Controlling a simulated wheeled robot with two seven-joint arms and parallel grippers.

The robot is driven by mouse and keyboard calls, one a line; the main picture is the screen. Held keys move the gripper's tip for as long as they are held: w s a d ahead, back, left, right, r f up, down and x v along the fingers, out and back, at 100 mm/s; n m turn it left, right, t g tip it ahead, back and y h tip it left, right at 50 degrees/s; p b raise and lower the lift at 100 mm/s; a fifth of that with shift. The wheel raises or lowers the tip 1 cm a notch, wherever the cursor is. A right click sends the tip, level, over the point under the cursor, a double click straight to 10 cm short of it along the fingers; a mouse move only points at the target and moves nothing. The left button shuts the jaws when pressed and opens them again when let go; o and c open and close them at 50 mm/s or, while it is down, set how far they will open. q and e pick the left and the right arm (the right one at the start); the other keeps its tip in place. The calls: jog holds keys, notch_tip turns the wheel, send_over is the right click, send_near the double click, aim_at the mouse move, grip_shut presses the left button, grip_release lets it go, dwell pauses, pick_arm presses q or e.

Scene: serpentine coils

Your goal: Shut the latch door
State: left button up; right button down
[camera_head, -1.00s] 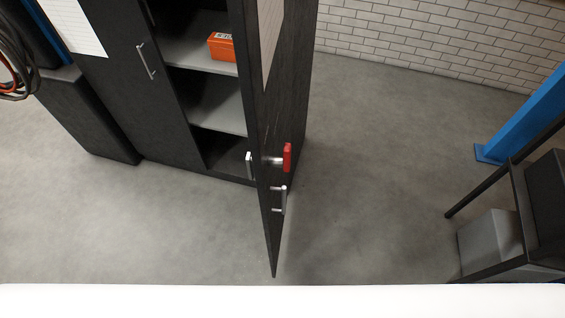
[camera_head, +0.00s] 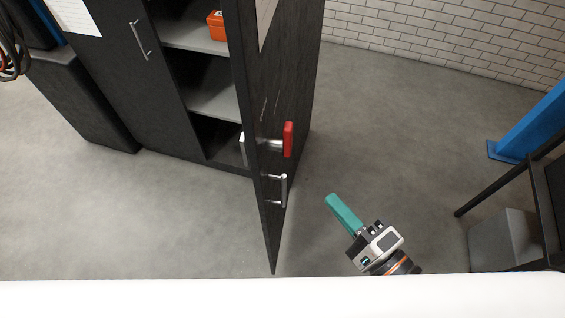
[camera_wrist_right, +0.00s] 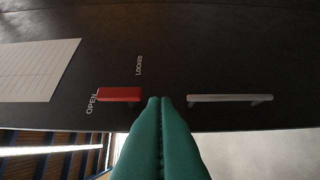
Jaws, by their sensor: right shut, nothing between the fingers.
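The dark cabinet's right door (camera_head: 275,95) stands swung open toward me in the head view. It carries a red latch handle (camera_head: 289,139) with a silver bar handle (camera_head: 284,190) below it. In the right wrist view the red latch handle (camera_wrist_right: 119,94) lies by the word OPEN, with LOCKED printed nearby, and the bar handle (camera_wrist_right: 229,98) is to its right. My right gripper (camera_head: 330,199) has teal fingers, shut and empty, to the right of the door in the head view. The fingertips (camera_wrist_right: 167,101) appear between the two handles; contact cannot be told. My left gripper is out of view.
The left cabinet door (camera_head: 135,80) is closed. An orange box (camera_head: 216,27) sits on an inner shelf. A blue post (camera_head: 530,125) and a grey bin (camera_head: 498,240) stand at the right. The floor between them and the door is clear.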

jog(key=p, duration=0.3)
send_over(282, 177)
jog(key=s+d, duration=0.1)
jog(key=d, duration=0.3)
jog(key=a, duration=0.2)
jog(key=w+a+p, duration=0.1)
jog(key=a, duration=0.1)
jog(key=shift+d, duration=0.1)
